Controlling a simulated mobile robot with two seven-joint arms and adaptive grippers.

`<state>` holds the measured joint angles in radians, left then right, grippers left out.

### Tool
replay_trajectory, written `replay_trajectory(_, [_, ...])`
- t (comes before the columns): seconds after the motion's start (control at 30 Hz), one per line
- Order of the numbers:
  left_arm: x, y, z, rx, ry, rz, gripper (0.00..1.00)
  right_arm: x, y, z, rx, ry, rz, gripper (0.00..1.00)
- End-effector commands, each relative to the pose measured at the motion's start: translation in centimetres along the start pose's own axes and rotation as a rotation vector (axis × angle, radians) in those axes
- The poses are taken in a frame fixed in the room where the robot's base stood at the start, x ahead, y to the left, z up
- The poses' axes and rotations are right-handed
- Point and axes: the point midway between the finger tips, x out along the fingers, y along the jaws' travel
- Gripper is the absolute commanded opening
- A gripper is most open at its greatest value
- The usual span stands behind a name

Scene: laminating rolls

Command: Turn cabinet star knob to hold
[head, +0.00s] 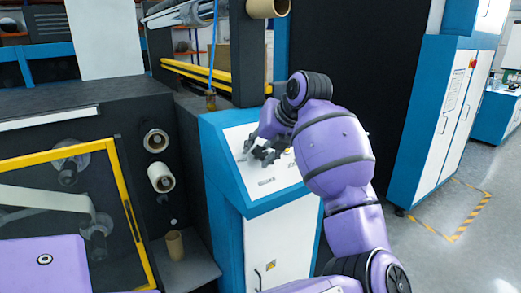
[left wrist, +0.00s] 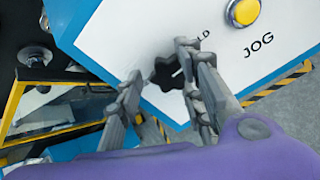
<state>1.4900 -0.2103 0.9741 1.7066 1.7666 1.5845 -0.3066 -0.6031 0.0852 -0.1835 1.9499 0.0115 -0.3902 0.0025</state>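The blue-edged cabinet has a sloping white panel (head: 283,178). My left gripper (head: 259,153) is over that panel in the head view, its fingers pointing down to it. In the left wrist view the black star knob (left wrist: 167,75) lies between the spread fingers of my left gripper (left wrist: 158,65). The right-hand finger overlaps the knob's edge; I cannot tell whether it touches. A gap shows between the knob and the left-hand finger. Letters "LD" show beside the knob, the rest of that word hidden. In the head view the hand hides the knob. My right gripper is not in view.
A yellow button (left wrist: 243,12) with the label "JOG" is near the knob. A dark machine with a yellow-framed window (head: 112,145) stands left of the cabinet. A tall blue and white cabinet (head: 440,120) stands at right, with open floor before it.

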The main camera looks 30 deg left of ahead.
Motion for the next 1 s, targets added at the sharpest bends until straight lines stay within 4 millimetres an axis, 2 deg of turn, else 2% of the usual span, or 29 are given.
replay_trajectory(0.3, [0.2,-0.3,-0.2,0.004,0.005,-0.002,0.36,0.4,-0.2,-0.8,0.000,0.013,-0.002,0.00])
replay_trajectory(0.47, [-0.3,-0.3,-0.1,0.004,0.001,-0.004,0.36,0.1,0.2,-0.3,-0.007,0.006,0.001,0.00])
replay_trajectory(0.57, [-1.5,-0.3,0.0,0.004,-0.002,-0.005,0.36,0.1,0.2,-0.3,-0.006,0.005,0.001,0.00])
replay_trajectory(0.8, [-6.6,-0.3,0.0,0.004,-0.002,-0.006,0.36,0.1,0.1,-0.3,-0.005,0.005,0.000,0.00])
replay_trajectory(1.0, [-10.2,-0.3,-0.1,0.004,0.002,-0.004,0.36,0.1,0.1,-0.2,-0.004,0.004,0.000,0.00])
